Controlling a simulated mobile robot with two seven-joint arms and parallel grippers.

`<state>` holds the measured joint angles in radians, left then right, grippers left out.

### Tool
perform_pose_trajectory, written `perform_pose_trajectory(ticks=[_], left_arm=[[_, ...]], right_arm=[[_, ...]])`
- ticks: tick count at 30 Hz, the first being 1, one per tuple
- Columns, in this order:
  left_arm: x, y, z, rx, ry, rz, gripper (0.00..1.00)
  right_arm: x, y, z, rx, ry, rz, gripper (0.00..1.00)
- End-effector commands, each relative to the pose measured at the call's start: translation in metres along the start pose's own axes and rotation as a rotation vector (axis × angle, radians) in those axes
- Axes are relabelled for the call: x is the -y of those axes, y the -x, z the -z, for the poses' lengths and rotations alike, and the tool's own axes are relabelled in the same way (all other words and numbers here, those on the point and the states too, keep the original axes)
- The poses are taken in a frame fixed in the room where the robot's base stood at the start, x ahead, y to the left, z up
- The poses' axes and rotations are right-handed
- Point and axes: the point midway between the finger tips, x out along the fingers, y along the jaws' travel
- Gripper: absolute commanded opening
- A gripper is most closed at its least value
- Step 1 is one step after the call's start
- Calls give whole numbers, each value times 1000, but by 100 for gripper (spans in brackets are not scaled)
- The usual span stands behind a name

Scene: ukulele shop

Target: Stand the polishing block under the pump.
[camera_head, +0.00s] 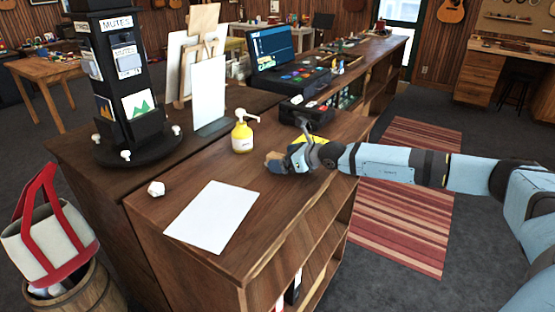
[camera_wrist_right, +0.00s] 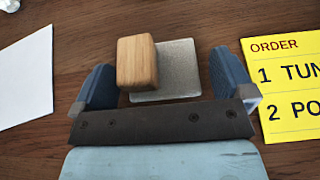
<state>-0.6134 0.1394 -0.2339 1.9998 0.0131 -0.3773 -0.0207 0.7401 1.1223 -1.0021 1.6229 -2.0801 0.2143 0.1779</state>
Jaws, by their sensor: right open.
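The polishing block seems to be the pale wooden block (camera_wrist_right: 137,62) in the right wrist view; it is beside and partly over a grey square plate (camera_wrist_right: 180,72). My right gripper (camera_wrist_right: 163,65) is open, with one blue finger on each side of the block and plate; the block is nearer the left finger. I cannot tell if a finger touches it. In the head view, my right gripper (camera_head: 280,163) is low over the counter, with the tan block (camera_head: 271,156) at its tip. The pump bottle (camera_head: 242,137), yellow with a white nozzle, stands upright behind the gripper.
A white sheet (camera_head: 212,216) lies on the counter (camera_head: 165,206) to the front left, near a small white lump (camera_head: 156,188). A yellow order card (camera_wrist_right: 284,85) lies right of the gripper. A black mutes stand (camera_head: 129,100) and a white panel (camera_head: 208,92) stand behind.

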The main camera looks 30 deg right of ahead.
Motion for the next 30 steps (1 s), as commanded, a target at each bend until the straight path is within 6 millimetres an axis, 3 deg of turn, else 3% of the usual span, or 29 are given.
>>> perform_pose_trajectory(ticks=[5,10,12,23,30], left_arm=[[0,-1,-2,4,0,0,43],[0,-1,-6,11,0,-1,43],[0,-2,-6,12,0,-1,43],[-1,-2,-6,8,0,-2,43],[-1,-4,-8,4,0,-2,43]], right_arm=[[0,0,0,0,0,0,98],[0,0,0,0,0,0,59],[0,0,0,0,0,0,52],[1,3,-6,0,0,1,52],[1,16,-38,4,0,1,52]])
